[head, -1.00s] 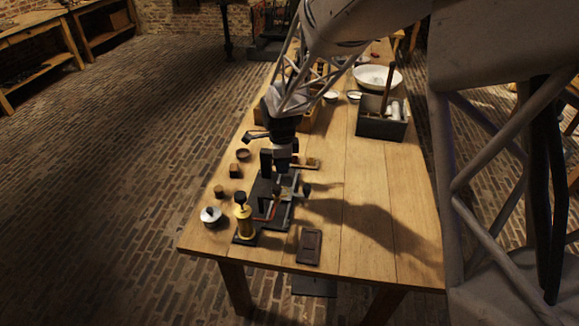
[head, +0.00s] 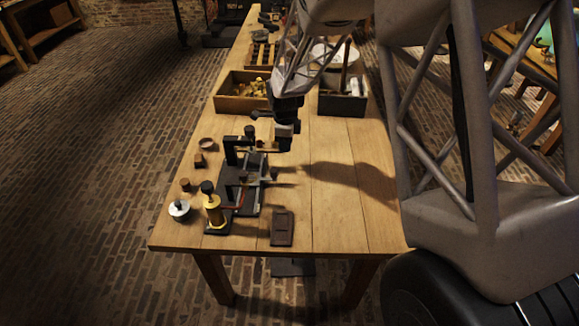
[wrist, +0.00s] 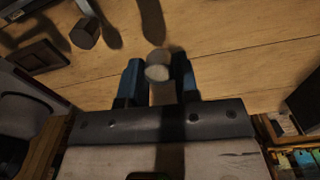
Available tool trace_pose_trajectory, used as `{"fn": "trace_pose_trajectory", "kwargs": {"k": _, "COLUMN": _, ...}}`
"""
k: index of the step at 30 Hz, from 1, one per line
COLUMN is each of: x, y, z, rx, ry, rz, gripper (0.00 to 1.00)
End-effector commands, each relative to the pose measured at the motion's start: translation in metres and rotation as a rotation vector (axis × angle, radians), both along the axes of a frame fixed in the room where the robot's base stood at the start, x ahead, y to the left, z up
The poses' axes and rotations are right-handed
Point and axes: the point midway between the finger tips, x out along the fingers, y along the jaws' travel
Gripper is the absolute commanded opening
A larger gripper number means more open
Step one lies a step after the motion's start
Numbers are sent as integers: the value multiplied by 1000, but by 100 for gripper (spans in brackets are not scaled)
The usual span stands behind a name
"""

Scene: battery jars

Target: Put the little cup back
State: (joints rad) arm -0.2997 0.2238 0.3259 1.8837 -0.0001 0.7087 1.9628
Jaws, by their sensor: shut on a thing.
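My gripper (head: 284,147) is above the table, to the right of the black device (head: 238,190). In the wrist view, my gripper (wrist: 158,78) is shut, its blue-padded fingers on either side of a small round pale thing (wrist: 157,71). It looks like the little cup, seen end-on and slightly blurred; its shape is not fully clear. In the head view it is too small to make out. The device carries a brass cylinder (head: 213,209) with a black knob at its near end and a dark upright frame at its far end.
A dark flat tray (head: 282,229) lies near the front edge. A round dish (head: 207,144), a brown block (head: 199,160) and a lidded pot (head: 179,208) stand along the left edge. Wooden boxes (head: 241,104) are farther back.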

Motion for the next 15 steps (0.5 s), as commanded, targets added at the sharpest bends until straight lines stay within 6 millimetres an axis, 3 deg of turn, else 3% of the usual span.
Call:
{"fn": "trace_pose_trajectory", "kwargs": {"k": 6, "x": 6, "y": -12, "z": -3, "rx": 0, "ry": 0, "rz": -33, "gripper": 4}}
{"fn": "trace_pose_trajectory", "kwargs": {"k": 15, "x": 7, "y": -12, "z": -4, "rx": 0, "ry": 0, "rz": -36, "gripper": 4}}
